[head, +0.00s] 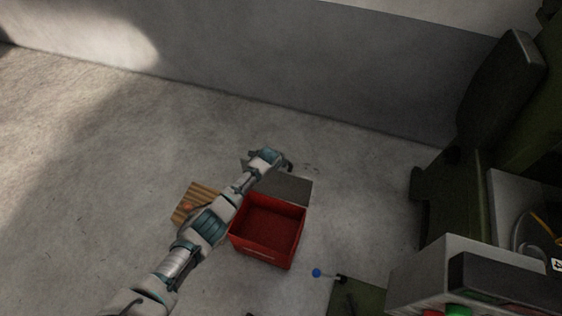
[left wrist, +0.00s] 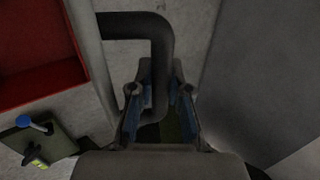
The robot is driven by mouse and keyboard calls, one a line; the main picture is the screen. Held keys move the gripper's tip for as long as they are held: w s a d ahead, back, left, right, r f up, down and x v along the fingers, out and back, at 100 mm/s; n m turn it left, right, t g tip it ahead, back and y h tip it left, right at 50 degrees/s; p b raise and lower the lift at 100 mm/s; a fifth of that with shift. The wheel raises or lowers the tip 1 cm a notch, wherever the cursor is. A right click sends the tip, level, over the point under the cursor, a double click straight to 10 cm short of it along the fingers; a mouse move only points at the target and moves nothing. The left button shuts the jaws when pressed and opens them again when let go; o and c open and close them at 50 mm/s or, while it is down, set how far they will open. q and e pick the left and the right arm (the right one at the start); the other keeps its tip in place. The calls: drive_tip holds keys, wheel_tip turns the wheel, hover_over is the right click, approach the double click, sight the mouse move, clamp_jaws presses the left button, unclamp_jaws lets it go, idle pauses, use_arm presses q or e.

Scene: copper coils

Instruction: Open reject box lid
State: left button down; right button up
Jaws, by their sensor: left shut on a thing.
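The red reject box (head: 268,228) stands on the floor in the head view, its top open and its inside showing. Its grey lid (head: 287,188) is raised at the far side of the box. My left gripper (head: 284,163) is at the lid's far side. In the left wrist view my left gripper (left wrist: 160,98) is shut on a dark bent handle (left wrist: 158,45), which runs down between the fingers. The red box also shows at the upper left there (left wrist: 35,50). My right gripper is not in view.
A slatted wooden pallet (head: 195,200) lies left of the box, partly under my arm. A lever with a blue knob (head: 317,272) stands right of the box, near a green machine (head: 450,185). A grey wall (head: 300,80) runs behind; the floor left is clear.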

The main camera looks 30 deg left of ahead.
use_arm(q)
drive_tip(key=c, duration=1.1)
unclamp_jaws()
drive_tip(key=v, duration=1.1)
drive_tip(key=shift+s+r, duration=0.2)
drive_tip(key=shift+r, duration=0.15)
